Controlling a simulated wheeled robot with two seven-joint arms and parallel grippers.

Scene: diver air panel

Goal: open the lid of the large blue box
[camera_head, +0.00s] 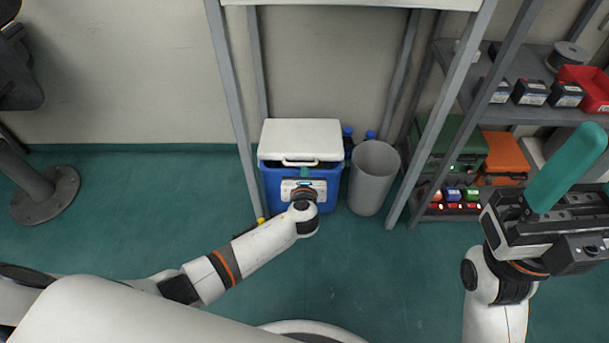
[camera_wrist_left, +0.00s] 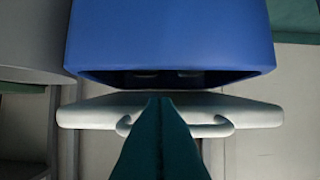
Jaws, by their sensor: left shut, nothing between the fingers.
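The large blue box (camera_head: 333,195) stands on the floor against the wall, below a frame. Its white lid (camera_head: 300,136) sits raised at the front, with a dark gap between lid and box. A white handle (camera_head: 300,162) is on the lid's front edge. In the left wrist view, the picture is inverted: the blue box (camera_wrist_left: 170,35) is above and the lid (camera_wrist_left: 90,115) below. My left gripper (camera_head: 305,174) is shut and empty, its green fingertips (camera_wrist_left: 160,99) at the lid's edge by the handle; contact is unclear. My right gripper (camera_head: 568,165) is raised at the right, away from the box.
A grey bin (camera_head: 373,178) stands just right of the box. Blue-capped bottles (camera_head: 348,137) are behind, between them. Frame posts (camera_head: 232,100) rise on both sides. A shelf (camera_head: 520,110) with batteries and cases is at the right.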

